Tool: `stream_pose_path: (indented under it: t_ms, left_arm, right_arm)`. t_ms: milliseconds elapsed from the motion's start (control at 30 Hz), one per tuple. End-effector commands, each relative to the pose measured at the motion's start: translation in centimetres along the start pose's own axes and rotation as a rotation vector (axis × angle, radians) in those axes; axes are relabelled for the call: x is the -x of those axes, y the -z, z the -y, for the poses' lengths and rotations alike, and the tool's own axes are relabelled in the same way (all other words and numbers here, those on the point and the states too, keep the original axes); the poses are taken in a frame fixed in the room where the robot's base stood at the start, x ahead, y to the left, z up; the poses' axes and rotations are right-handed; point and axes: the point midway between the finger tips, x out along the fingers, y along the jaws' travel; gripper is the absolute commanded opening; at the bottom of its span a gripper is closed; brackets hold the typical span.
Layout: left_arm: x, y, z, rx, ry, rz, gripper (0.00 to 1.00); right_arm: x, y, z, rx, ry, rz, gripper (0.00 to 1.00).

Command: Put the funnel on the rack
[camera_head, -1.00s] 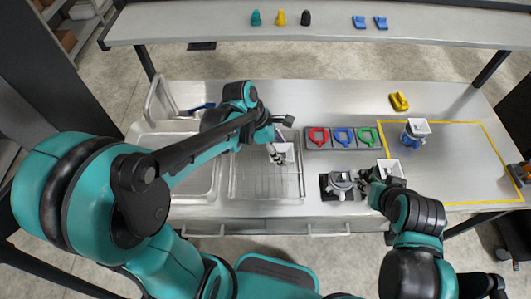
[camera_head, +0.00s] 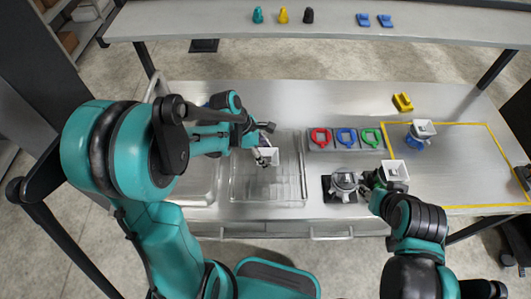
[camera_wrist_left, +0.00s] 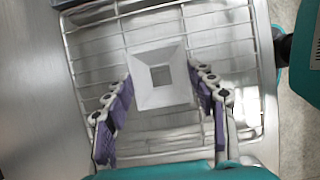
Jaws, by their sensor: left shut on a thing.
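The white square funnel (camera_head: 269,157) is held in my left gripper (camera_head: 262,158), over the upper left part of the wire rack (camera_head: 290,188). In the left wrist view the funnel (camera_wrist_left: 160,78) sits between the purple finger pads of the left gripper (camera_wrist_left: 160,105), with its square opening toward the camera. The rack's wires (camera_wrist_left: 100,62) show behind it. I cannot tell the exact gap between funnel and rack. My right gripper (camera_head: 372,180) is beside a silver device (camera_head: 343,183) on a dark base; its fingers are too small to read.
A white square-topped piece (camera_head: 396,171) is by the right gripper. A blue container with a white top (camera_head: 420,132) is inside the yellow outline. A yellow block (camera_head: 402,102) lies behind.

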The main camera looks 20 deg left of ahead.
Motion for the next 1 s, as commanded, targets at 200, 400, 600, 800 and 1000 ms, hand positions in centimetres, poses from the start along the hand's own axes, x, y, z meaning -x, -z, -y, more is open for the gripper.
stream_pose_path:
  t_ms: [200,400,600,800,1000]
  left_arm:
    - [-0.2,0.1,0.0,0.000,0.000,0.000,0.77]
    - [-0.2,0.1,0.0,0.000,0.000,0.000,0.77]
    - [0.7,-0.1,0.0,0.001,-0.001,0.000,0.77]
    - [4.7,-0.1,0.0,0.003,-0.002,0.000,0.77]
    - [9.1,-0.1,0.0,0.003,-0.001,0.000,0.77]
  right_arm:
    - [-0.2,-0.2,0.0,0.000,0.000,0.000,0.42]
    - [-0.2,-0.1,0.0,0.000,0.000,0.000,0.42]
    - [0.3,0.2,0.0,0.000,0.000,0.000,0.42]
    - [1.3,0.9,0.0,0.000,0.000,0.000,0.42]
    - [2.2,1.5,0.0,0.000,0.000,0.000,0.42]
